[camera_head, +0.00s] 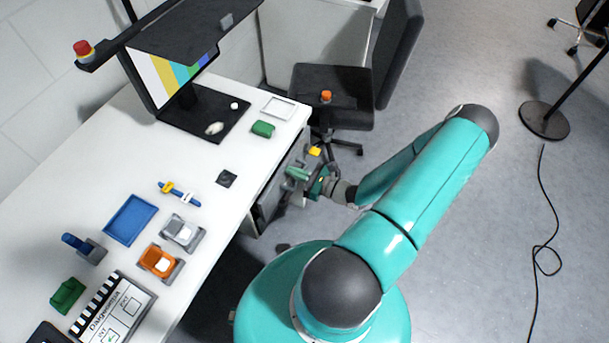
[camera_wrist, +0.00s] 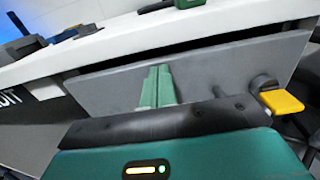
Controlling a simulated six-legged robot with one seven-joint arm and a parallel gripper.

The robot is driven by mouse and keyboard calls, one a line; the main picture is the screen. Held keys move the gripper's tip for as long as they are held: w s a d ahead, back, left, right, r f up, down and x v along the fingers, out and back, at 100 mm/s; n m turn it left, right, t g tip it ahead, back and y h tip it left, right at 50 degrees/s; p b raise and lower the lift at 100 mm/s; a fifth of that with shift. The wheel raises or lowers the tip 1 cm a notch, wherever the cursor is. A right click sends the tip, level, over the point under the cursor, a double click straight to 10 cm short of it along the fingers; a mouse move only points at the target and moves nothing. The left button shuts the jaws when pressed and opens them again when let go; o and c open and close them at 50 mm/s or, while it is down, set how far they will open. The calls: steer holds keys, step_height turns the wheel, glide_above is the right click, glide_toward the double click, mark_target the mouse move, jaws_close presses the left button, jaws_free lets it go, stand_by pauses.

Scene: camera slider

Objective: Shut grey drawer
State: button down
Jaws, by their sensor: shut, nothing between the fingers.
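The grey drawer's front panel (camera_wrist: 215,72) spans the wrist view, below the white desk top. A dark gap shows along the panel's top edge; I cannot tell how far the drawer stands out. My gripper (camera_wrist: 161,72) has its two green fingers together, with nothing between them. Its fingertips are at the grey panel, left of the yellow handle (camera_wrist: 282,102); I cannot tell whether they touch it. In the head view, my gripper (camera_head: 297,173) is at the desk's right side, and the yellow handle (camera_head: 314,151) shows just beyond it. My wrist hides part of the drawer front.
The white desk (camera_head: 225,215) holds a monitor, a blue tray (camera_head: 131,219), a clapperboard (camera_head: 112,308) and several small items. A dark chair (camera_head: 330,95) stands beyond my gripper, with an orange item on its seat. Open floor lies to the right, with a cable (camera_head: 541,220).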

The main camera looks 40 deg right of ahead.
mark_target(284, 168)
steer(key=shift+w, duration=0.1)
steer(key=x, duration=0.3)
steer(key=shift+w+a, duration=0.1)
steer(key=shift+w, duration=0.2)
